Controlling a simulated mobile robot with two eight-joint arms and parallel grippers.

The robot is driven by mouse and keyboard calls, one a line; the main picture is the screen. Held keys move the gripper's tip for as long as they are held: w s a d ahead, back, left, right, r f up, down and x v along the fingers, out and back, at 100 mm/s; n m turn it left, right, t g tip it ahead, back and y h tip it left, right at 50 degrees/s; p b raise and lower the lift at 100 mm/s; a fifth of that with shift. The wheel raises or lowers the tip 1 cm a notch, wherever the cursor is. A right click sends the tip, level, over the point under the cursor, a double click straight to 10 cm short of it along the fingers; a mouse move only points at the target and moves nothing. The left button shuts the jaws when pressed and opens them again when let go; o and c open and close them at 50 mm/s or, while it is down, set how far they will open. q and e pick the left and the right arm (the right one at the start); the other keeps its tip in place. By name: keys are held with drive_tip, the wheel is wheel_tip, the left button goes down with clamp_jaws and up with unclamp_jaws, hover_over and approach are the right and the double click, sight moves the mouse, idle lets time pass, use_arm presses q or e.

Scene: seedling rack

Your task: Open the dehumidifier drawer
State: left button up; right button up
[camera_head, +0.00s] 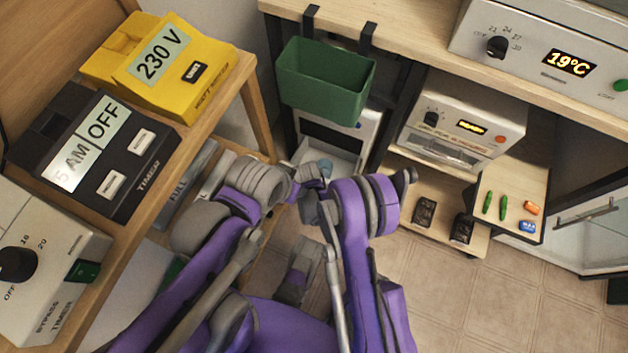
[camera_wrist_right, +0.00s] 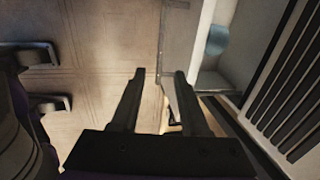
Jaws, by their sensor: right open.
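The white dehumidifier (camera_head: 368,137) stands low under the counter, behind the green bin. Its drawer (camera_head: 343,160) sticks out at the front, at least partly open, with a pale inside and a small blue piece in it; my arms hide part of it. In the right wrist view the drawer (camera_wrist_right: 210,82) lies right of my right gripper (camera_wrist_right: 159,73), beside a dark slatted grille (camera_wrist_right: 290,85). My right gripper is open and empty, its fingertips close to the drawer's near wall; contact is unclear. My left gripper (camera_wrist_right: 68,77) seems to show at the left edge, fingers apart.
A green bin (camera_head: 325,85) hangs from the counter above the drawer. A wooden shelf with a yellow meter (camera_head: 160,62) and timers (camera_head: 95,150) stands left. A low shelf with small items (camera_head: 510,205) is right. Tiled floor (camera_head: 480,300) is clear at lower right.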

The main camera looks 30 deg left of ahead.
drive_tip(key=shift+s+r, duration=0.2)
drive_tip(key=shift+r, duration=0.7)
drive_tip(key=shift+s+r, duration=0.15)
drive_tip(key=shift+r, duration=0.7)
drive_tip(key=shift+w, duration=0.1)
